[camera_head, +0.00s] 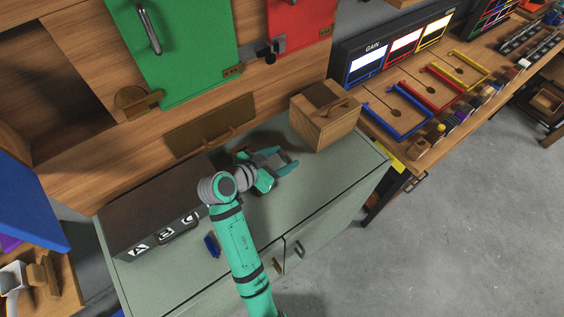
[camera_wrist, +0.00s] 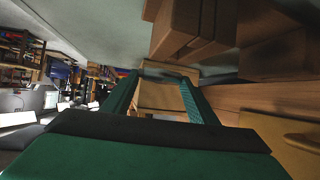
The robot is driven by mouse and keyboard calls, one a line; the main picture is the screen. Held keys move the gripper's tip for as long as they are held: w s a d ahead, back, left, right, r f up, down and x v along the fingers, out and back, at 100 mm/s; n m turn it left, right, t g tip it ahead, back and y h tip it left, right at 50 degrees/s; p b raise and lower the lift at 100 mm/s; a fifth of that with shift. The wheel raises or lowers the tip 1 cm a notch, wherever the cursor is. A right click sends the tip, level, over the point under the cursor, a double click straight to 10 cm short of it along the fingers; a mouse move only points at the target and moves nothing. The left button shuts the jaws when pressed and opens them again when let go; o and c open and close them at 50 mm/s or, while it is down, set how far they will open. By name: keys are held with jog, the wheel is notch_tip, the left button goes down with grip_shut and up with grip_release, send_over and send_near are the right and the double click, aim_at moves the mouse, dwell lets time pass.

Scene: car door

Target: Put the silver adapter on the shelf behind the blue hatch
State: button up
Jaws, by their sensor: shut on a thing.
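My gripper (camera_head: 289,161) is over the grey-green cabinet top, left of a wooden box. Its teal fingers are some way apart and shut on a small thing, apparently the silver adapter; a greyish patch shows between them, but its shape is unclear. In the wrist view the two fingers (camera_wrist: 160,85) reach forward, with a dark bar across their tips. The blue hatch (camera_head: 28,205) stands swung open at the left edge. The dark shelf compartment (camera_head: 50,90) beside it is open, and its inside is in shadow.
The wooden box (camera_head: 325,118) stands just right of my gripper. A dark case (camera_head: 155,210) lies on the cabinet top (camera_head: 330,185) to the left, near a small blue object (camera_head: 212,245). The green hatch (camera_head: 185,50) and red hatch (camera_head: 300,25) are shut above.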

aim_at(282, 163)
jog(key=shift+w+f, duration=0.25)
jog(key=shift+f, duration=0.1)
jog(key=shift+w+d+f, duration=0.1)
jog(key=shift+w+f, duration=0.05)
jog(key=shift+f, duration=1.5)
jog(key=shift+f, duration=0.2)
jog(key=o, duration=1)
jog(key=shift+o, duration=0.2)
